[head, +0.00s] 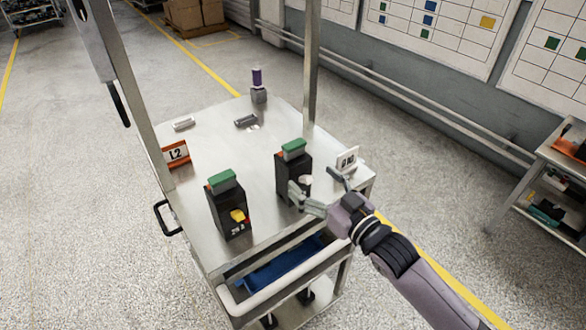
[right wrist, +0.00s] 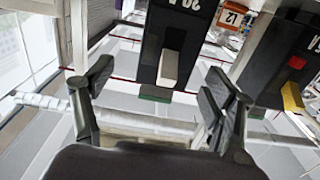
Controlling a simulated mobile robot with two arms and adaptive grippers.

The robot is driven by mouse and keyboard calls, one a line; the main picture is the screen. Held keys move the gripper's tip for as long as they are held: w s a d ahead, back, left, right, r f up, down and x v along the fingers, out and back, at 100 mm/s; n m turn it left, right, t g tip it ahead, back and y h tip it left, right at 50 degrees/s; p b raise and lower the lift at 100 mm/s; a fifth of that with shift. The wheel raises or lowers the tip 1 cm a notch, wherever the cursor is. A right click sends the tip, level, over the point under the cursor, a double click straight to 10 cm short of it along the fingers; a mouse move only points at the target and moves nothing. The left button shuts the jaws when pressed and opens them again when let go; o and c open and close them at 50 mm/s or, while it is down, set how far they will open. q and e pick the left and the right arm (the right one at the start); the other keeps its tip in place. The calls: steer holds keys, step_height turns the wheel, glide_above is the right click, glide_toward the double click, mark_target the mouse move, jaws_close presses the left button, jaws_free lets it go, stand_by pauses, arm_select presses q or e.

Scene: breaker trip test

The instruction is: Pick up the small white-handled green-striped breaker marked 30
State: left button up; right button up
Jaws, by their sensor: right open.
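The white-handled breaker (head: 284,176) is a black upright block with a green top, standing on the cart at its front right. Its white handle (right wrist: 169,68) and a marking that seems to read 30 A show in the right wrist view. My right gripper (head: 312,188) is open just in front of it, at handle side. In the right wrist view its fingers (right wrist: 158,80) are spread on either side of the breaker's lower picture part, with no visible grip. The left gripper is not in view.
A similar breaker with a yellow handle (head: 238,216) stands to the left on the metal cart (head: 262,205). An orange L2 sign (head: 176,153), a white sign (head: 347,159) and a purple-topped item (head: 257,86) stand there too. A post (head: 311,60) rises behind. The cart's centre is clear.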

mark_target(301, 172)
steer(key=shift+x, duration=0.95)
steer(key=shift+w+a+r+p, duration=0.15)
steer(key=shift+w+a+p, duration=0.2)
steer(key=shift+p, duration=0.15)
steer(key=x, duration=0.1)
steer(key=p+x, duration=0.1)
steer(key=x, duration=0.1)
steer(key=shift+a, duration=0.35)
steer(key=shift+w+a+p, duration=0.3)
steer(key=shift+w+p, duration=0.05)
steer(key=shift+d, duration=0.1)
steer(key=shift+c, duration=0.4)
steer(key=c, duration=1.6)
steer(key=shift+c, duration=0.3)
steer(key=shift+r, duration=0.1)
